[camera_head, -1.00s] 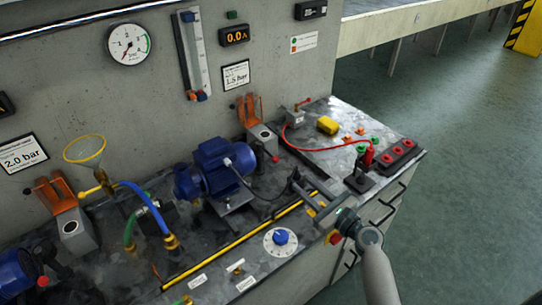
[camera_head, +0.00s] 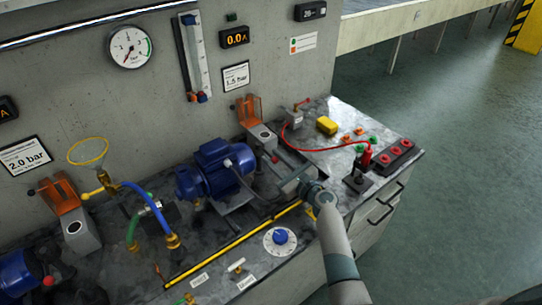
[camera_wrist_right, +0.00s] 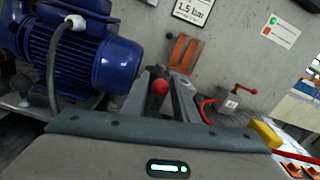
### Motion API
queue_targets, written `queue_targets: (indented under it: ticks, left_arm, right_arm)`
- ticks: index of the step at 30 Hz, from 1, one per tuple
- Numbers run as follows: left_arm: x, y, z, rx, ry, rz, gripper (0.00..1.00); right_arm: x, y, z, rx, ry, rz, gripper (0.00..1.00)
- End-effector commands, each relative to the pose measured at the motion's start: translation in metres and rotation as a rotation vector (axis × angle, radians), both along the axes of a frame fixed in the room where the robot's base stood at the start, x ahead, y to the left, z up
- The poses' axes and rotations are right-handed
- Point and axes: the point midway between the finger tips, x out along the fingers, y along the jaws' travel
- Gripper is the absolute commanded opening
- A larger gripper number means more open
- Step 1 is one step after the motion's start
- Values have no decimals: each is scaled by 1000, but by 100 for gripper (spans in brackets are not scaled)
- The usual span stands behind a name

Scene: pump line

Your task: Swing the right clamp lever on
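The right clamp (camera_head: 263,137) is a grey block with an orange bracket (camera_head: 249,109) behind it, by the wall right of the blue pump motor (camera_head: 222,167). Its lever ends in a red ball knob (camera_head: 275,158), which also shows in the right wrist view (camera_wrist_right: 160,87). My right gripper (camera_head: 284,174) reaches towards this knob from the front right. In the wrist view its fingers look apart, one on each side of the knob; I cannot tell whether they touch it. The left clamp (camera_head: 80,232) has a similar red knob (camera_head: 47,281). My left gripper is not clearly visible.
A red cable (camera_head: 292,144) and a yellow block (camera_head: 327,125) lie right of the clamp. A red-button box (camera_head: 391,155) stands near the right bench edge. A dial (camera_head: 280,240) and yellow bar (camera_head: 235,246) are in front of the motor.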

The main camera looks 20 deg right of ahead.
Motion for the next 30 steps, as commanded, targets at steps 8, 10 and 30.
queue_targets:
  ticks: [8, 10, 30]
  left_arm:
    - [-1, 0, 1, 0, 1, 0, 31]
    - [-1, 0, 1, 0, 1, 0, 31]
    - [-1, 1, -3, 0, 2, 0, 31]
  right_arm:
    - [16, 6, 0, 0, 0, 0, 26]
    - [17, 6, 0, 0, 0, 0, 26]
    - [17, 4, -1, -2, -1, 16, 0]
